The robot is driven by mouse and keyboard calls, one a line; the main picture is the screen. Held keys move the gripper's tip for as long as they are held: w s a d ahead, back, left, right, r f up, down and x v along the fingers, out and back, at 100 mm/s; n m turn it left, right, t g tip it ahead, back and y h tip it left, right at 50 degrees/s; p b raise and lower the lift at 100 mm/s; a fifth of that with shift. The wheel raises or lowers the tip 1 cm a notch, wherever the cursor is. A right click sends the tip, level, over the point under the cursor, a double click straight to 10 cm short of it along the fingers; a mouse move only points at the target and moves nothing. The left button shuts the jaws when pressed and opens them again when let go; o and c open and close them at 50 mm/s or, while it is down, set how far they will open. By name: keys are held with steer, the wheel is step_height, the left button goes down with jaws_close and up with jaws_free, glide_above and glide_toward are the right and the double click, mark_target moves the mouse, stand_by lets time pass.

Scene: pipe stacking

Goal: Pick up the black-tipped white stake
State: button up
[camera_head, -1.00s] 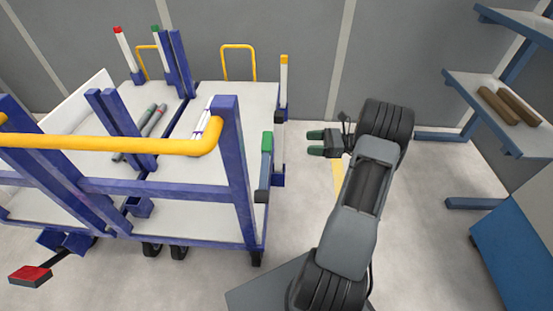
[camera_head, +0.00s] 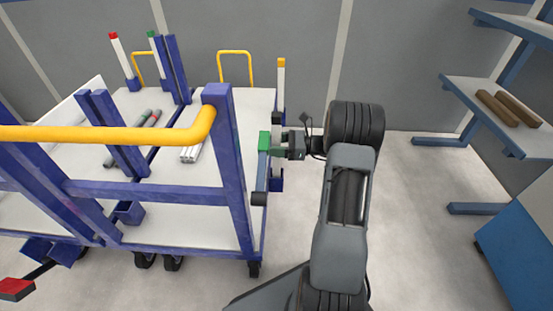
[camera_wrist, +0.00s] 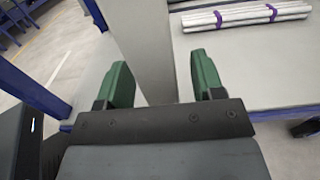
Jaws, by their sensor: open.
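The black-tipped white stake (camera_head: 281,118) stands upright at the right side of the cart in the head view, with a blue socket at its foot. My gripper (camera_head: 277,144) is level with its upper white part, just below the black tip. In the wrist view, a broad pale upright shaft (camera_wrist: 150,45) runs between the two green fingers of my gripper (camera_wrist: 160,78). The fingers are apart, with a gap on the right side of the shaft. The black tip is not visible in the wrist view. The far fingertip is partly hidden in the head view.
A yellow-tipped white stake (camera_head: 281,75) rises behind. The cart (camera_head: 180,225) has blue posts and a yellow rail (camera_head: 110,138). Pale rods (camera_wrist: 245,15) lie on its bed.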

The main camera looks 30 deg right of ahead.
steer(key=shift+x, duration=0.9)
steer(key=shift+c, duration=0.4)
jaws_close()
